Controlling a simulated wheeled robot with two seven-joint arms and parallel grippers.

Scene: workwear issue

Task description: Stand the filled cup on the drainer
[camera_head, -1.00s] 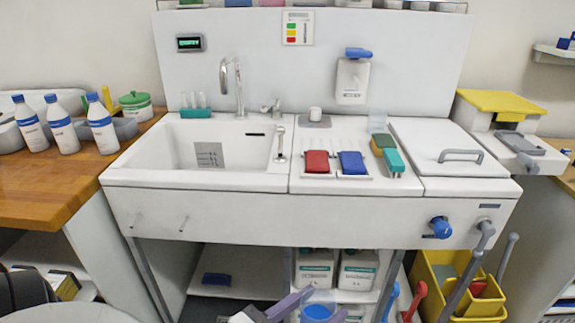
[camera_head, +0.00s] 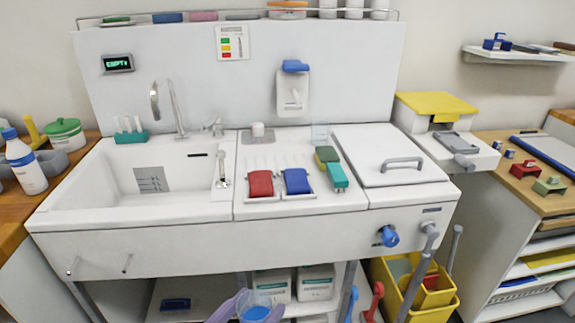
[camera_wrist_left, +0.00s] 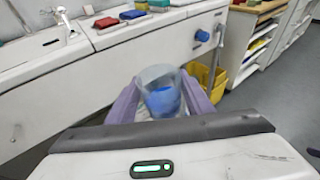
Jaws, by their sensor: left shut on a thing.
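A clear cup (camera_head: 256,301) with blue liquid is low at the bottom edge of the head view, in front of and below the sink unit. It also shows in the left wrist view (camera_wrist_left: 160,94), looking upright. My left gripper (camera_head: 253,311) is shut on it, with its purple fingers on either side. The ribbed white drainer (camera_head: 277,158) is on the sink unit's top, right of the basin. A red block (camera_head: 261,184) and a blue block (camera_head: 297,181) lie along its front. My right gripper is out of view.
The sink basin (camera_head: 105,190) is left of the drainer. The unit's front panel (camera_head: 215,245) rises beyond the cup.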

